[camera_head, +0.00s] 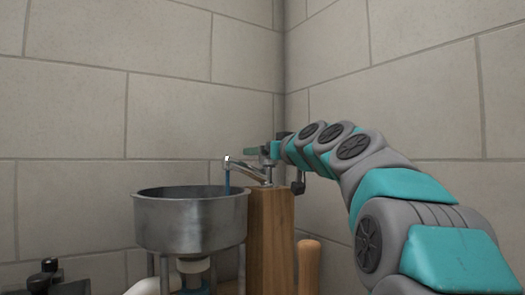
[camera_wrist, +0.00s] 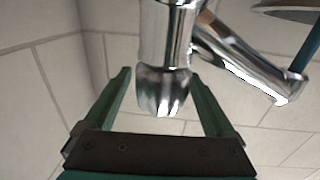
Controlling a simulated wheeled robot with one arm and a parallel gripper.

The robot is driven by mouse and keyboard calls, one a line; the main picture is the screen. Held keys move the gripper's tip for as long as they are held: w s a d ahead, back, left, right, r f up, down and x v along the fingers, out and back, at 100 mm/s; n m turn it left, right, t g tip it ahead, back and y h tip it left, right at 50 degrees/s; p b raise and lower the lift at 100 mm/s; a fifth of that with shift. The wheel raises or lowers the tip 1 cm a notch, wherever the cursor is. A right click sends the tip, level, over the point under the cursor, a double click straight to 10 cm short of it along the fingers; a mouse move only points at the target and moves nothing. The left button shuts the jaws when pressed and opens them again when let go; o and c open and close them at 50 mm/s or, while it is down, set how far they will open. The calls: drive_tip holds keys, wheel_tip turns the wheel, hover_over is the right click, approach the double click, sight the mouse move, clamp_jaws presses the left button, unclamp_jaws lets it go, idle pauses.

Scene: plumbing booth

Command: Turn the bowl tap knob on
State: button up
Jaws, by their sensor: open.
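The chrome tap stands on a wooden post (camera_head: 270,240), its spout (camera_head: 243,166) reaching left over the rim of a metal bowl (camera_head: 190,222). A thin blue stream (camera_head: 227,183) hangs from the spout's end down into the bowl. In the wrist view the fluted chrome knob (camera_wrist: 163,92) lies between the two green fingers of my gripper (camera_wrist: 157,75), with a visible gap on each side. The spout (camera_wrist: 245,65) slants off to the right there. In the head view my gripper (camera_head: 258,151) is at the tap's top, and the knob is hard to make out.
A block wall corner stands close behind the tap. A rounded wooden piece (camera_head: 308,265) stands right of the post. A white pipe (camera_head: 193,265) runs under the bowl. A black fitting (camera_head: 48,275) is at lower left. Open space lies above the bowl.

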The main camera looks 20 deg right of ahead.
drive_tip(key=shift+w, duration=0.4)
drive_tip(key=shift+c, duration=0.2)
drive_tip(key=c, duration=1.3)
